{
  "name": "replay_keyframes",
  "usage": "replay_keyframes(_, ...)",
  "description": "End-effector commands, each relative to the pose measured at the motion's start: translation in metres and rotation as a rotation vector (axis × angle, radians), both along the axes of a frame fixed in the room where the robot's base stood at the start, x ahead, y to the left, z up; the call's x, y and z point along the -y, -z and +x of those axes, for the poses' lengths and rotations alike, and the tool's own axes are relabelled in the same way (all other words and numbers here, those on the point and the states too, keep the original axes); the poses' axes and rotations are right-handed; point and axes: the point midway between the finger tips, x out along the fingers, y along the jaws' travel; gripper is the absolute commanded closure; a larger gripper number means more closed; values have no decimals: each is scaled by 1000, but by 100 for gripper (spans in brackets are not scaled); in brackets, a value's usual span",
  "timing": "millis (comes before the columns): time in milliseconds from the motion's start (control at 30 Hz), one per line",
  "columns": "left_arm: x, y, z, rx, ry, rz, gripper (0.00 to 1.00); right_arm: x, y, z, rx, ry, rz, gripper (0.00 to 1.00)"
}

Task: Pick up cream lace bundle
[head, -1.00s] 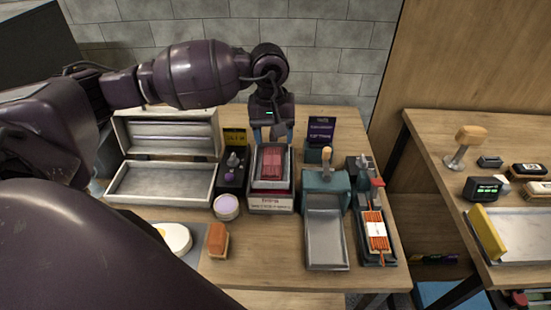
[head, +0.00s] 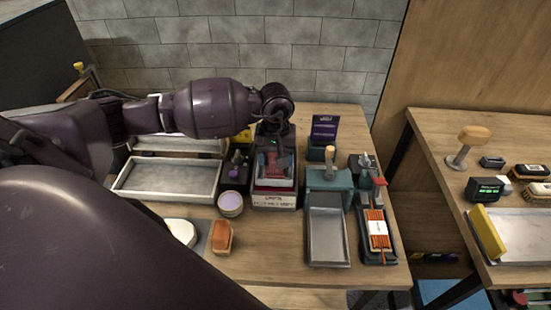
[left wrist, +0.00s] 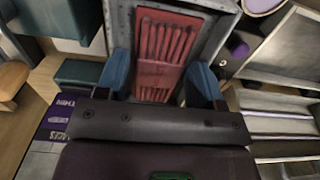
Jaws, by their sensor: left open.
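I see no bundle that is clearly cream. A red bundle of laces with a red band lies in a grey-rimmed tray (left wrist: 222,28); the bundle (left wrist: 163,45) shows between my fingers in the left wrist view. My left gripper (left wrist: 160,78) is open, with one blue fingertip on each side of the bundle's near end. In the head view the gripper (head: 273,163) is over this tray and partly hides the bundle. An orange bundle with a white band (head: 377,228) lies in a dark tray at the right. My right gripper is not in view.
A white-framed open case (head: 168,180) stands left of the tray. A round lilac-topped jar (head: 231,203) and an orange-brown block (head: 221,237) are in front. A teal dispenser with a grey tray (head: 327,230) stands close on the right.

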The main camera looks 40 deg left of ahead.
Motion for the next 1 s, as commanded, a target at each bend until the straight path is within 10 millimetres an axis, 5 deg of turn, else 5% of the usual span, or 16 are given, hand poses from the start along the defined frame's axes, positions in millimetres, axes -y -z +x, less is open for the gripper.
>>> replay_keyframes(400,0,14,0,-1,0,1,40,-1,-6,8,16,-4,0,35)
replay_keyframes(600,0,14,0,1,-1,1,68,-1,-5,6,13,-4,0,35)
replay_keyframes(1000,-1,0,1,5,0,2,69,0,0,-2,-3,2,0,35)
